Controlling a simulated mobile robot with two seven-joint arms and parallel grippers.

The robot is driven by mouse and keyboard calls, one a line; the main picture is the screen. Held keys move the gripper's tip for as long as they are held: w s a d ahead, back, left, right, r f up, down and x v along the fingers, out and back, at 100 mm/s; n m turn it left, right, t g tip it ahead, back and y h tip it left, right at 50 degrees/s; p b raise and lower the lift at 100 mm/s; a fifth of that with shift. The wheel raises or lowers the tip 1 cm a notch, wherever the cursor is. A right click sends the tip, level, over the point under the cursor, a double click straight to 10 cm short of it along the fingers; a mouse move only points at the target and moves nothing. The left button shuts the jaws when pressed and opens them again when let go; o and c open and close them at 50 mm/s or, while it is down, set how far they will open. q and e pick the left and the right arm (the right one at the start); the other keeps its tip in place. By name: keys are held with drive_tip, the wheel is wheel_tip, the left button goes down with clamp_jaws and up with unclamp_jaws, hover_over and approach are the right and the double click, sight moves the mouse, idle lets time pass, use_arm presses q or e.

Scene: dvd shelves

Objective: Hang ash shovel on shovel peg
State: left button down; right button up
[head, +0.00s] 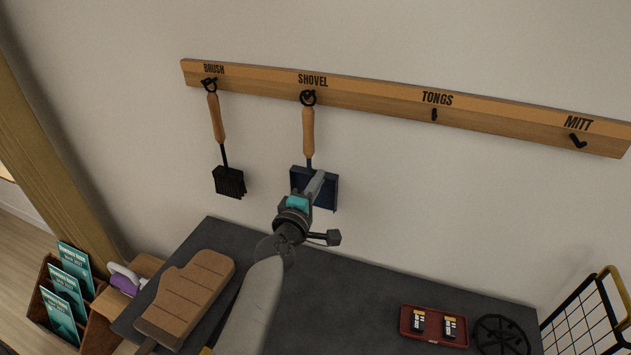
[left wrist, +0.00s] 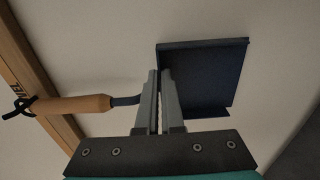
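The ash shovel, with its wooden handle (head: 308,132) and dark blue pan (head: 326,190), is upright against the wall below the SHOVEL label. Its black top loop (head: 308,97) is at the shovel peg and appears to be around it. My left gripper (head: 317,182) is in front of the pan. In the left wrist view, its fingers (left wrist: 160,75) are close together where the neck (left wrist: 125,100) meets the pan (left wrist: 205,75), and appear shut on the shovel there. The fingers hide the joint of neck and pan. My right gripper is not in view.
A brush (head: 217,120) hangs to the left; the tongs peg (head: 434,115) and mitt peg (head: 578,141) are empty. On the dark table (head: 345,300) lie a brown mitt (head: 190,295) and a red tray (head: 405,331). A wire basket (head: 590,310) stands at the right.

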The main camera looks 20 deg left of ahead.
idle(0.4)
use_arm(q)
drive_tip(key=c, duration=1)
unclamp_jaws()
drive_tip(key=shift+d+f, duration=0.1)
drive_tip(key=s, duration=1.5)
drive_tip(key=shift+s+d, duration=0.1)
drive_tip(key=shift+d, duration=0.3)
